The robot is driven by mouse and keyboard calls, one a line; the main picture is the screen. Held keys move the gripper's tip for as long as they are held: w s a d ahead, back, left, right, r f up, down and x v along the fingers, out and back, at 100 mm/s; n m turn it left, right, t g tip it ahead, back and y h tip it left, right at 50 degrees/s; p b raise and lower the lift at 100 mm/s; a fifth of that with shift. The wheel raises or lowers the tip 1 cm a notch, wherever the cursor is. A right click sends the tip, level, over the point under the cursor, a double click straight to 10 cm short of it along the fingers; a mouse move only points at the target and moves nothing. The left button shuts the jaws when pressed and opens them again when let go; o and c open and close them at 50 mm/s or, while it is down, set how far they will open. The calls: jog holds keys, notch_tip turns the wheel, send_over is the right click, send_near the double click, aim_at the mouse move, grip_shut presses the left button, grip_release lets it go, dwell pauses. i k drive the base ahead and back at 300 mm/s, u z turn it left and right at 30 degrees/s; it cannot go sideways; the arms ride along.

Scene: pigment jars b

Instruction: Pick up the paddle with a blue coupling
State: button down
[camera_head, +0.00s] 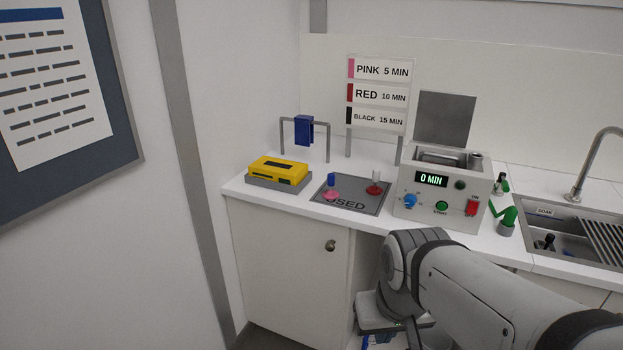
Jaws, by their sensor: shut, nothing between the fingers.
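A paddle with a blue coupling (331,181) stands on the grey mat marked USED (349,204), with its pink head down. Beside it on the same mat, to the right, is a paddle with a pale coupling and a red head (374,189). My gripper (385,328) is low at the bottom edge of the picture, in front of the counter and below its top, well apart from the paddles. It is shut and empty; its fingertips are mostly hidden or cut off by the frame.
A yellow box (277,169) on a grey base and a rack with a blue piece (304,131) stand left of the mat. The timer machine (441,197) reads 0 MIN at right. Green items (506,222) and a sink (565,239) lie farther right. A sign (380,95) stands behind.

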aim_at(330, 195)
jog(key=z, duration=0.3)
jog(key=i, duration=1.35)
jog(key=u, duration=0.45)
